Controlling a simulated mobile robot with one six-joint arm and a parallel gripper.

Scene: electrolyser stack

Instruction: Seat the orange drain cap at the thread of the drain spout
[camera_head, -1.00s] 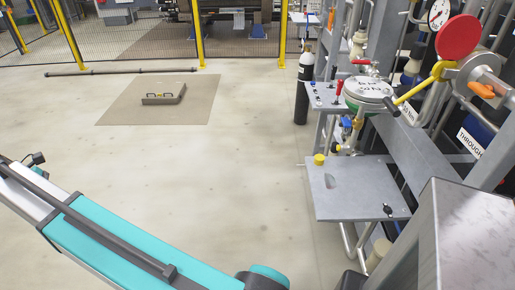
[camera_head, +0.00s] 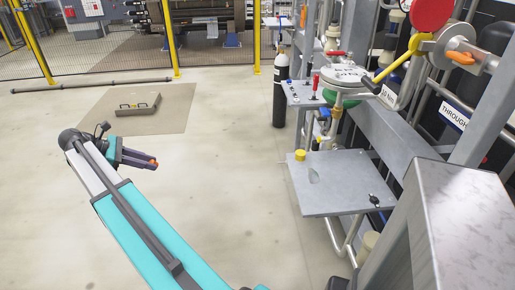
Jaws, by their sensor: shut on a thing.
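My gripper (camera_head: 150,160) is at the left, over the open floor, pointing right. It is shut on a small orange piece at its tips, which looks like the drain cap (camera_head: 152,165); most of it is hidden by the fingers. It is well apart from the rig on the right. A small valve with a blue handle (camera_head: 323,115) and brass-coloured fittings below it hangs behind the grey shelf. The drain spout seems to be there, but its thread is too small to tell.
A grey shelf plate (camera_head: 335,192) carries a yellow knob-like piece (camera_head: 300,155) and a black one (camera_head: 374,199). A round vessel (camera_head: 346,77), a yellow lever (camera_head: 400,58) and a red disc (camera_head: 432,14) are above. A black gas cylinder (camera_head: 280,90) stands behind. The middle floor is clear.

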